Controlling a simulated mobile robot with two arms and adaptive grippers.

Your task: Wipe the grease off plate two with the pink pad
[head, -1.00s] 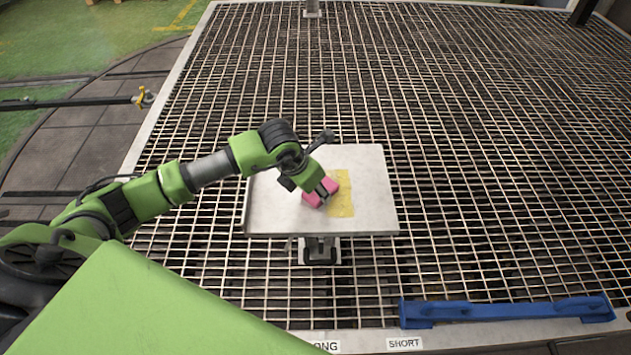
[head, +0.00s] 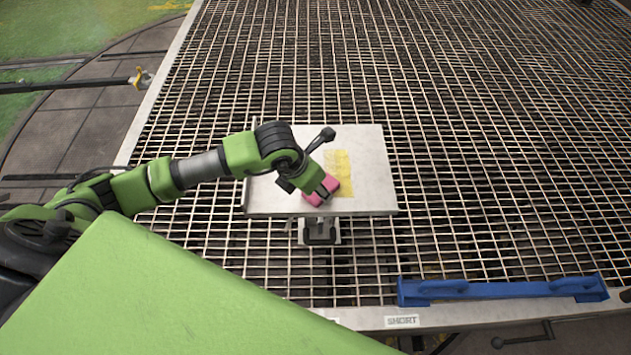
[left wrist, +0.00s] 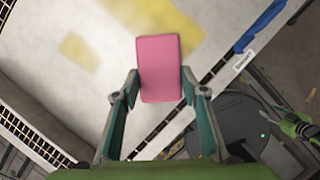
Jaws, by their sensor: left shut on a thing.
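A square pale metal plate (head: 370,170) stands on a post over the grating. It also fills much of the left wrist view (left wrist: 105,80). A yellow grease patch (head: 343,165) runs across its middle. In the left wrist view the grease shows as a large patch (left wrist: 190,32) behind the pink pad and a smaller faint patch (left wrist: 75,45). My left gripper (head: 325,192) is shut on the pink pad (left wrist: 159,70), at the grease's lower left near the front edge. I cannot tell whether the pad touches the plate. My right gripper is not seen.
A wide metal grating (head: 480,150) surrounds the plate. A black bar with a yellow end (head: 140,78) reaches in from the left.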

